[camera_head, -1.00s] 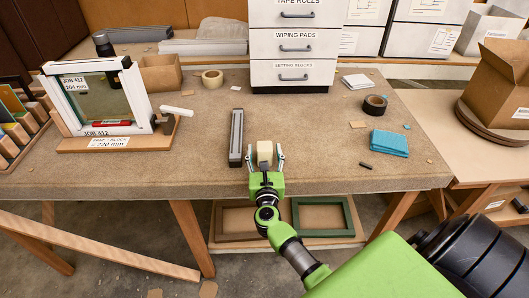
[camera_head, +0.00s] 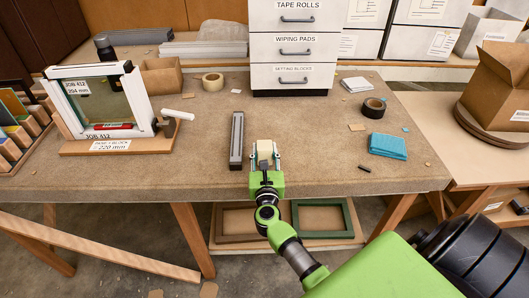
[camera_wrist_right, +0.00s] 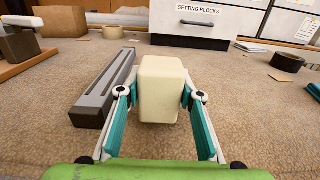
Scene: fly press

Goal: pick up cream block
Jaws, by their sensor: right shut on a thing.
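The cream block (camera_head: 264,149) stands upright near the front middle of the bench. My right gripper (camera_head: 264,158) has its fingers shut on the two sides of the block. In the right wrist view the cream block (camera_wrist_right: 161,88) is between the fingertips of my right gripper (camera_wrist_right: 160,98), one on each side. I cannot clearly tell whether its bottom touches the bench. My left gripper is not in view.
A grey metal bar (camera_head: 237,139) lies just left of the block. A drawer unit (camera_head: 291,55) stands behind. A blue cloth (camera_head: 388,146) and a black tape roll (camera_head: 373,108) lie to the right. A framed pane (camera_head: 104,100) stands at left.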

